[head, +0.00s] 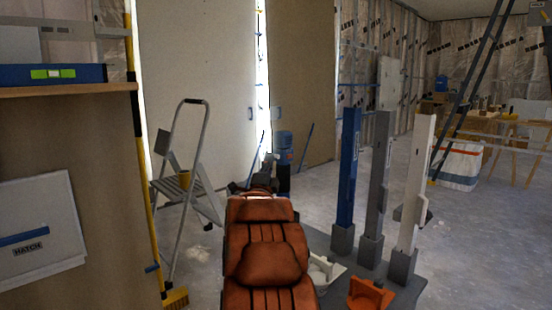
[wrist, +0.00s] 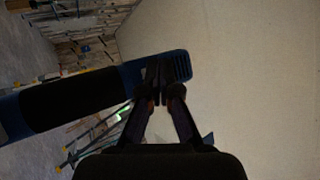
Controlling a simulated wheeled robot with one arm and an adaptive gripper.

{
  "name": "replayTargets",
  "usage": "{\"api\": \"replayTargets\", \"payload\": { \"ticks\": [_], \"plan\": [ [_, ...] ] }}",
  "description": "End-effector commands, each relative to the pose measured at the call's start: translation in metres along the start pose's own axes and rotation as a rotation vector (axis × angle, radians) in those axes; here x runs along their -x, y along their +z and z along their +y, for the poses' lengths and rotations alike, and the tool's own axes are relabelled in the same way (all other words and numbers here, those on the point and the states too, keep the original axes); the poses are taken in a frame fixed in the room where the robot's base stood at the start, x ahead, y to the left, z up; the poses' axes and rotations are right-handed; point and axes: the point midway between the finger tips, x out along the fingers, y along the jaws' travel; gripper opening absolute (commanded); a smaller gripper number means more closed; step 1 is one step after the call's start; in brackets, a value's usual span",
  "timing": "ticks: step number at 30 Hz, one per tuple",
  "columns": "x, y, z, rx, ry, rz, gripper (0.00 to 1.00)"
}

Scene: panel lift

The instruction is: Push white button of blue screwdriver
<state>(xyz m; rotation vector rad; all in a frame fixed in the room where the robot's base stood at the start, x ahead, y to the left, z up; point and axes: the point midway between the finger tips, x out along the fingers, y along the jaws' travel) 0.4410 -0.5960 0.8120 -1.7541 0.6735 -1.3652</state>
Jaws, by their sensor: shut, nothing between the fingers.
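A blue upright body with a wide dark band and a vented blue top, which looks like the blue screwdriver (head: 284,140), stands just beyond my arm in the head view. In the wrist view the screwdriver (wrist: 115,73) lies across the picture from the left edge to the middle. My gripper (wrist: 160,82) is shut and empty, with its fingertips over the screwdriver's vented top end. I cannot tell whether they touch it. The gripper is small and dark in the head view (head: 268,172).
Blue (head: 348,165), grey (head: 379,165) and white (head: 417,165) posts stand to the right, near an orange holder (head: 370,295). Large pale panels (head: 195,90) rise behind. Floor at the right is open.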

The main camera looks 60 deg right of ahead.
Motion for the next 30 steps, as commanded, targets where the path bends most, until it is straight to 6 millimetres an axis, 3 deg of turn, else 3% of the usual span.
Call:
{"api": "replayTargets", "payload": {
  "ticks": [12, 30],
  "plan": [
    [0.004, 0.003, -0.003, -0.001, -0.001, 0.001, 0.0],
    [0.037, 0.027, -0.027, -0.002, 0.0, 0.0, 0.0]
  ]
}}
